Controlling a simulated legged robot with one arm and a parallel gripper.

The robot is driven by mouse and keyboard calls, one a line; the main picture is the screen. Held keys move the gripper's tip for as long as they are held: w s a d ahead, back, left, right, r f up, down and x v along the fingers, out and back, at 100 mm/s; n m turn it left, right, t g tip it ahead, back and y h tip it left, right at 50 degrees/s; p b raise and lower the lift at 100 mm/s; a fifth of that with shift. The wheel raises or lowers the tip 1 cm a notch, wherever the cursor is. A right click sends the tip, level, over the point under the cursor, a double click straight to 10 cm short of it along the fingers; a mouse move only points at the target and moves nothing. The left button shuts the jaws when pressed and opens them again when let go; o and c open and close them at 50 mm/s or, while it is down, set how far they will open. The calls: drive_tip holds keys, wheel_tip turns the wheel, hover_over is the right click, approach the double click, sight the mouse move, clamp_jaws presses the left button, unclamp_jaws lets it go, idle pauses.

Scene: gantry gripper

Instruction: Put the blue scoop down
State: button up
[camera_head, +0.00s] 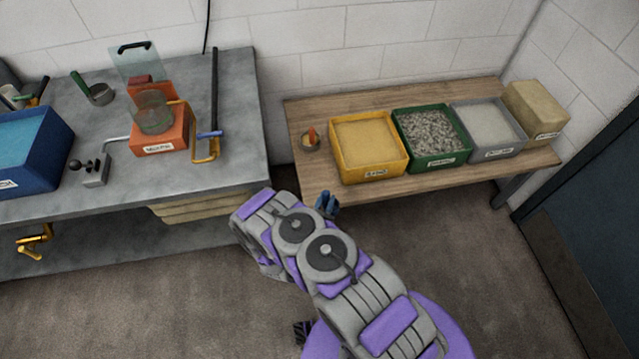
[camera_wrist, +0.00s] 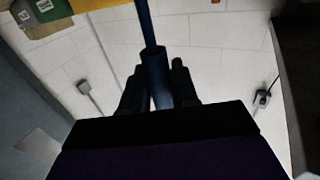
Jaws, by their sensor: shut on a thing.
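The blue scoop shows in the wrist view as a blue shaft (camera_wrist: 154,68) that runs up between my two dark fingers and out of the top of the picture. My gripper (camera_wrist: 158,82) is shut on this shaft. The scoop's far end is out of that view. In the head view a small dark blue piece (camera_head: 326,204) shows just past my arm, by the front edge of the wooden table (camera_head: 300,130); I cannot tell which part it is. My arm hides most of the gripper there.
The grey workbench (camera_head: 235,90) on the left carries a blue bin (camera_head: 55,155) and an orange device (camera_head: 165,142).

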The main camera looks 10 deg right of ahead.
drive_tip(key=w+f+b, duration=0.2)
drive_tip(key=w+b, duration=0.1)
drive_tip(key=w, duration=0.4)
drive_tip(key=w+f+b, duration=0.2)
drive_tip(key=w+f, duration=0.1)
drive_tip(key=w, duration=0.5)
drive_tip(key=shift+w+a+b, duration=0.25)
drive_tip(key=shift+w+b, duration=0.05)
drive_tip(key=shift+b, duration=0.1)
drive_tip(key=o, duration=0.9)
drive_tip(key=shift+o, duration=0.2)
drive_tip(key=p+v, duration=0.4)
drive_tip(key=v, duration=0.8)
